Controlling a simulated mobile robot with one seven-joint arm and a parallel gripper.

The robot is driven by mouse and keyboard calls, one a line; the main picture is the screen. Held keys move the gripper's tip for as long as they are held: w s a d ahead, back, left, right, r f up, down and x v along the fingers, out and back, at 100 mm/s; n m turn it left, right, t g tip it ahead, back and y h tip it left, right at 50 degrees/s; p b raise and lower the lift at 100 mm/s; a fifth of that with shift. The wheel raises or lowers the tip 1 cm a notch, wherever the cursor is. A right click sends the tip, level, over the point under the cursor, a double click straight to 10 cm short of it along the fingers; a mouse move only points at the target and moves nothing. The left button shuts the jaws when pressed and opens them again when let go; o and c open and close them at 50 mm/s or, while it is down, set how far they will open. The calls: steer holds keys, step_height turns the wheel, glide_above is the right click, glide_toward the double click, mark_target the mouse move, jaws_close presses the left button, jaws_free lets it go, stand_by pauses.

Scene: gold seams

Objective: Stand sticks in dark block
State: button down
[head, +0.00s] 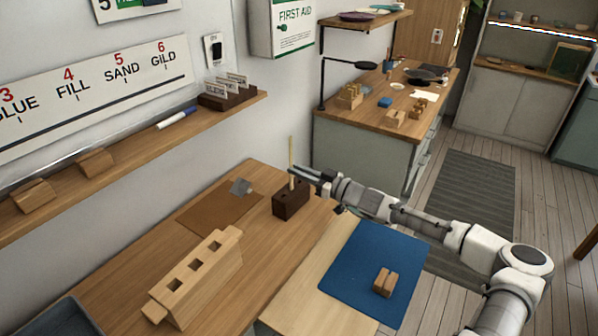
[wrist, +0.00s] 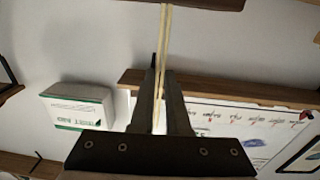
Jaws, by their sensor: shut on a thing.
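The dark block (head: 290,204) stands on the wooden bench, with holes in its top. A thin pale stick (head: 290,153) stands upright above it. My gripper (head: 298,173) is shut on the stick, just over the block. The stick's lower end meets the block's top in the picture; I cannot tell whether it is inside a hole. In the wrist view, my gripper (wrist: 160,100) has pale lengths (wrist: 165,40) between its fingers, possibly two sticks side by side, running up to a brown edge (wrist: 205,3) that appears to be the block.
A pale wooden holder (head: 205,272) with square openings stands front left. A brown mat (head: 205,222) with a grey piece (head: 241,187) lies behind it. A blue mat (head: 345,285) carries a small wooden piece (head: 386,282). A wall shelf (head: 130,165) runs along the left.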

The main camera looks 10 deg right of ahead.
steer(key=c, duration=0.8)
jaws_free()
steer(key=shift+b+v, duration=0.6)
steer(key=shift+v, duration=3.9)
steer(key=shift+r+p, duration=0.8)
steer(key=shift+r, duration=2.2)
steer(key=shift+s+d, duration=0.1)
